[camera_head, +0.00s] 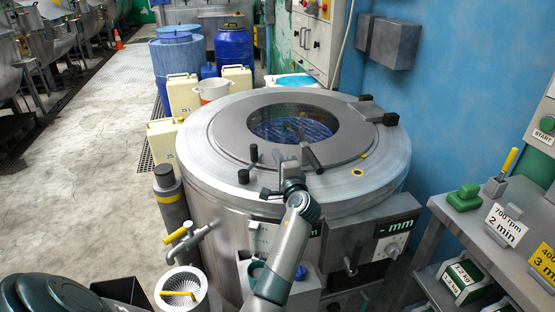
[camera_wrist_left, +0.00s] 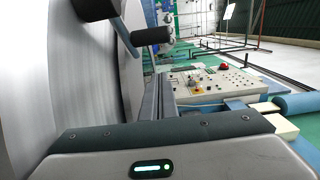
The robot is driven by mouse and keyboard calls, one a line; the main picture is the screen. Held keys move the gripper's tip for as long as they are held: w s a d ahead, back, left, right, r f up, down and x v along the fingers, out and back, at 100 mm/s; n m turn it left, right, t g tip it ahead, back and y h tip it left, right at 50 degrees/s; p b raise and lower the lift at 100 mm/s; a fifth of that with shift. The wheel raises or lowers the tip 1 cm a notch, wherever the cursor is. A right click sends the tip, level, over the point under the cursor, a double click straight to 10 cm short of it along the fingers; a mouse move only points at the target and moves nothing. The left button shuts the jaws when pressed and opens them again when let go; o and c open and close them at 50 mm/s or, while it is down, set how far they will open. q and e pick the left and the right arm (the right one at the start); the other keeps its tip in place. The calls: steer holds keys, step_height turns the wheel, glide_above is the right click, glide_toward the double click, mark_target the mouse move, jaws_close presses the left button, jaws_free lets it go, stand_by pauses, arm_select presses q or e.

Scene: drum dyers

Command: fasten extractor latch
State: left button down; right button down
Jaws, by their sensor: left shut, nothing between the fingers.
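The extractor (camera_head: 225,200) is a round steel drum with a grey ring lid (camera_head: 225,130) lying flat over it. A round opening in the lid shows blue inside. A dark bar handle (camera_head: 313,157) and small black knobs (camera_head: 243,176) stand at the lid's front edge; I cannot tell which is the latch. My left gripper (camera_head: 288,167) is shut and empty at the front rim, close beside the bar handle. Contact is unclear. In the left wrist view, its fingers (camera_wrist_left: 158,97) point toward a black cylindrical grip (camera_wrist_left: 152,35) on an arm beside the steel surface. My right gripper is out of view.
A control panel with "mm" displays (camera_head: 395,226) is on the drum's front right. A pipe tap (camera_head: 188,238) and white basket (camera_head: 181,290) are at front left. Blue barrels (camera_head: 234,47) stand behind.

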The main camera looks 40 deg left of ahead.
arm_select(q)
steer(key=shift+s+d+f, duration=0.1)
steer(key=shift+d, duration=1.1)
steer(key=shift+s+d+b, duration=0.2)
steer(key=shift+b, duration=0.1)
steer(key=d, duration=0.2)
steer(key=s+d, duration=0.1)
steer(key=d, duration=0.1)
steer(key=d+b, duration=0.1)
steer(key=d, duration=0.1)
steer(key=shift+s, duration=0.4)
steer(key=shift+s+d, duration=0.25)
steer(key=shift+d, duration=0.3)
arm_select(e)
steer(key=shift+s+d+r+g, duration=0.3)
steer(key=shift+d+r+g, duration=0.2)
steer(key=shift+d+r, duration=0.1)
